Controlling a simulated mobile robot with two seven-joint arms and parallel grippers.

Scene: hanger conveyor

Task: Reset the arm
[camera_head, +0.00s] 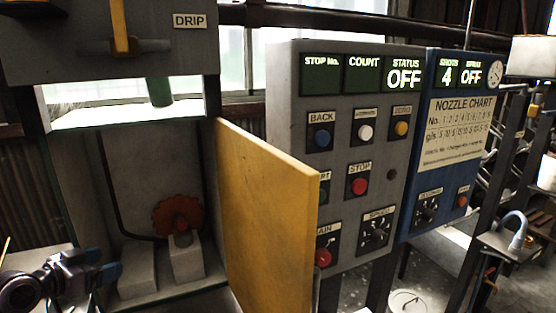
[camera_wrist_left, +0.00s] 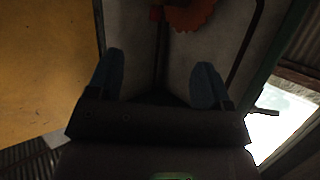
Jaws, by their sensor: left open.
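My left gripper (camera_head: 97,265) is at the lower left of the head view, in front of the open grey booth. Its two blue fingertips stand apart with nothing between them. In the left wrist view the same open gripper (camera_wrist_left: 159,80) points toward the booth's inside. An orange-red toothed disc (camera_head: 178,216) sits in the booth, beyond the gripper; its lower edge also shows in the wrist view (camera_wrist_left: 190,16). My right gripper does not show.
A yellow panel (camera_head: 265,215) stands right of the booth opening. Beyond it are a grey control box (camera_head: 340,150) with buttons and a blue box (camera_head: 455,150) with a nozzle chart. A "DRIP" unit (camera_head: 190,21) overhangs the booth. A white bucket (camera_head: 406,301) stands at the lower right.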

